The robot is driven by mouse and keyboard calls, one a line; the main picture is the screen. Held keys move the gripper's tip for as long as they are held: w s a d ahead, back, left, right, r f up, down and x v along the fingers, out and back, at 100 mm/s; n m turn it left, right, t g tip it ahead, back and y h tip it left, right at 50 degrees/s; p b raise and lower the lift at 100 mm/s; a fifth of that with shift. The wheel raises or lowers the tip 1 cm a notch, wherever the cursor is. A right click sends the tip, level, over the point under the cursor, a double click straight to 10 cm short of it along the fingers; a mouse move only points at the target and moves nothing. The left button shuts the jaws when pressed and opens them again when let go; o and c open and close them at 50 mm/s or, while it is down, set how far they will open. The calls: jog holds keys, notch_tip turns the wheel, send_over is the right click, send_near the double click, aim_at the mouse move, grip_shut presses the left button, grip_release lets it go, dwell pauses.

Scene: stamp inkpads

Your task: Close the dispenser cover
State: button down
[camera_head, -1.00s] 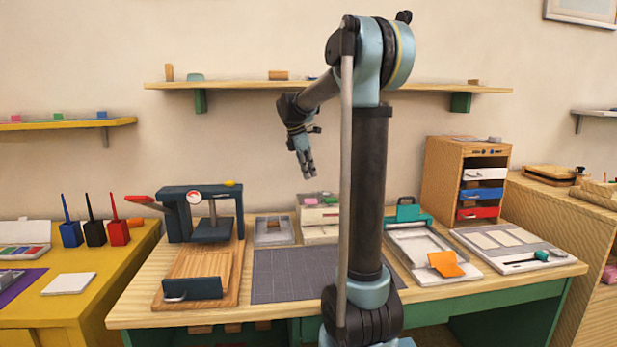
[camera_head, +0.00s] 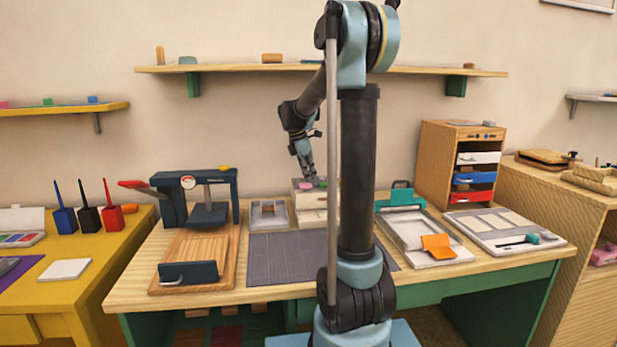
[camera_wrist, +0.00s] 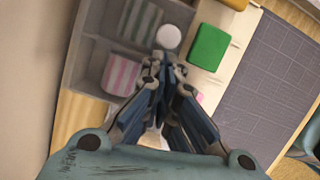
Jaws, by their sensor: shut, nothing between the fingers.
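My gripper (camera_head: 313,182) is shut and empty, pointing down just above a cream box (camera_head: 307,217) at the back of the table. In the wrist view its closed fingertips (camera_wrist: 165,68) are beside a white round knob (camera_wrist: 168,37); touching or apart, I cannot tell. Open grey compartments (camera_wrist: 92,58) there hold pink-striped (camera_wrist: 121,75) and green-striped (camera_wrist: 138,20) pieces. A green pad (camera_wrist: 209,47) lies on the cream part beside them. The fingers partly hide a pink piece. This box may be the dispenser; I cannot make out which part is its cover.
A dark mat (camera_head: 280,262) lies in front of the box. A stamp press (camera_head: 172,200) and a small grey tray (camera_head: 284,222) stand left. A tray with a teal clip (camera_head: 403,197) and a drawer cabinet (camera_head: 436,170) are right. A shelf (camera_head: 225,69) hangs above.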

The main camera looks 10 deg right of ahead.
jog(key=d, duration=0.9)
